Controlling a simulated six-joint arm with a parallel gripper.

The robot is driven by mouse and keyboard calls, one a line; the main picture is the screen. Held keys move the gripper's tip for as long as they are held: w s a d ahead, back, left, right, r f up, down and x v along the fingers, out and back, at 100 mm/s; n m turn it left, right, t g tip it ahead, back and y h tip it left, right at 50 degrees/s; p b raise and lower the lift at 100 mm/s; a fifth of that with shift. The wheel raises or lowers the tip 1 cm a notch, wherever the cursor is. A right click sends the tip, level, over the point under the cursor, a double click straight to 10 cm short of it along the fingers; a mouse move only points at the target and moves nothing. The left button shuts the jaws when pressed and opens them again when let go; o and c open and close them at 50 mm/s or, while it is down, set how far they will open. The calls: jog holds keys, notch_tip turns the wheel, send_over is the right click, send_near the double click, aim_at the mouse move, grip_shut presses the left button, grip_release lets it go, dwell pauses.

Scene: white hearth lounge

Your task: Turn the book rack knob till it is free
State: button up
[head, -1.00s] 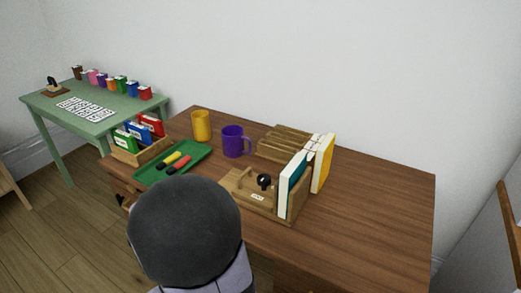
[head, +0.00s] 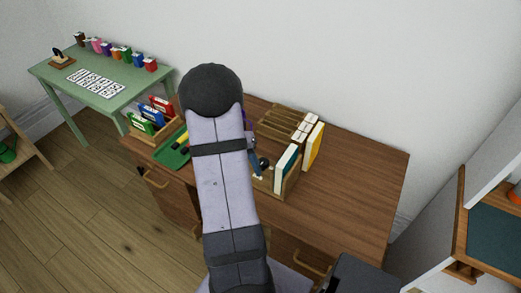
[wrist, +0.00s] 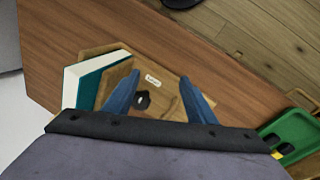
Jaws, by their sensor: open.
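The wooden book rack (head: 291,187) stands on the brown desk and holds a teal-covered book (head: 284,165) with white pages at its right end. Its black knob (head: 263,163) shows just right of my arm in the head view. In the wrist view, the knob (wrist: 141,99) lies between the blue fingers of my gripper (wrist: 160,76), closer to the left finger. The gripper is open, and no grip on the knob shows. A small white label (wrist: 153,80) is on the rack near the knob. My arm hides part of the rack in the head view.
A slatted wooden rack (head: 285,119) and a yellow book (head: 314,148) stand behind. A green tray (head: 172,152) with markers and a box of colored books (head: 152,118) are at left. The desk's right side (head: 355,180) is clear.

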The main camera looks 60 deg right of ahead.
aim_at(262, 162)
jog(key=d+r+m+h, duration=0.1)
jog(key=d+r+m, duration=0.3)
jog(key=m, duration=0.9)
jog(key=shift+w+d+r+g+h, duration=0.15)
jog(key=shift+w+d+g+h, duration=0.2)
jog(key=shift+d, duration=0.35)
jog(key=shift+p+x, duration=1.05)
jog(key=shift+x, duration=2.65)
jog(key=shift+c, duration=0.6)
jog(key=c, duration=0.9)
